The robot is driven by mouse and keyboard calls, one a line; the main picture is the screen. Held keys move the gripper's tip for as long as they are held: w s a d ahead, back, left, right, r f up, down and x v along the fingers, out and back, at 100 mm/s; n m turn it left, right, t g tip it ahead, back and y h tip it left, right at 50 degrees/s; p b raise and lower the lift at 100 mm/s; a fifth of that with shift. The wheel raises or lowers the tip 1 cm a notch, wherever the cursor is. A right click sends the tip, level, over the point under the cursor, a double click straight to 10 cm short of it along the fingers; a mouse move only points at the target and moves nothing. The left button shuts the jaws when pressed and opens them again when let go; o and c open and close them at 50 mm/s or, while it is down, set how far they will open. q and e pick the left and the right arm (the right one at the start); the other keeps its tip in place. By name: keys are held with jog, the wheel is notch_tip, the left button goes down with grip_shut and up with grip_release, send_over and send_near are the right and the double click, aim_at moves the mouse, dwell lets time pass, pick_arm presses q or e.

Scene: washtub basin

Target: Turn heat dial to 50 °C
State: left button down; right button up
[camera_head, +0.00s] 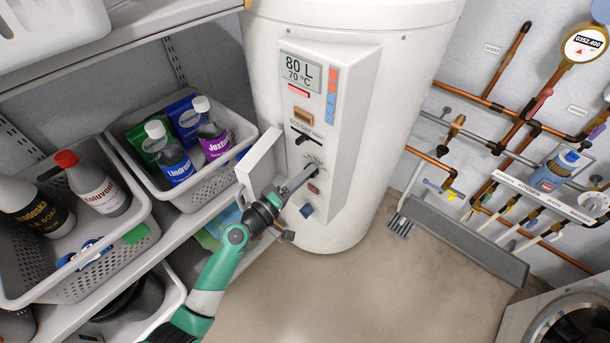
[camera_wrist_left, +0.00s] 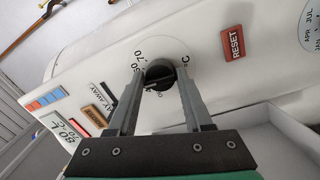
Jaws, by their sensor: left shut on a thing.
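The heat dial (camera_wrist_left: 160,78) is a small dark round knob on a pale scale disc on the heater's control panel (camera_head: 330,112). In the left wrist view, numbers such as 70 and a °C mark show around it, partly covered by the fingers. My left gripper (camera_wrist_left: 159,73) has one finger on each side of the dial and is shut on it. In the head view, my left gripper (camera_head: 312,170) reaches up to the lower panel and mostly hides the dial. The display (camera_head: 301,71) reads 80 L and 70 °C. My right gripper is in neither view.
A red RESET label (camera_wrist_left: 231,43) sits beside the dial, and a slider switch (camera_head: 302,132) lies above it. The white heater tank (camera_head: 345,35) stands behind. Shelf baskets (camera_head: 205,190) with bottles are at left. Copper pipes (camera_head: 490,100) run along the right wall. The floor in front is clear.

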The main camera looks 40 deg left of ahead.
pick_arm(q)
jog(key=shift+f+n, duration=0.3)
jog(key=shift+n, duration=0.1)
jog(key=c, duration=0.6)
grip_release()
jog(key=shift+o, duration=1.2)
jog(key=shift+r, duration=0.15)
jog(key=shift+s, duration=0.1)
jog(key=s, duration=1.1)
jog(key=shift+s+f+p, duration=0.25)
jog(key=shift+f+p, duration=0.05)
jog(key=shift+p, duration=0.15)
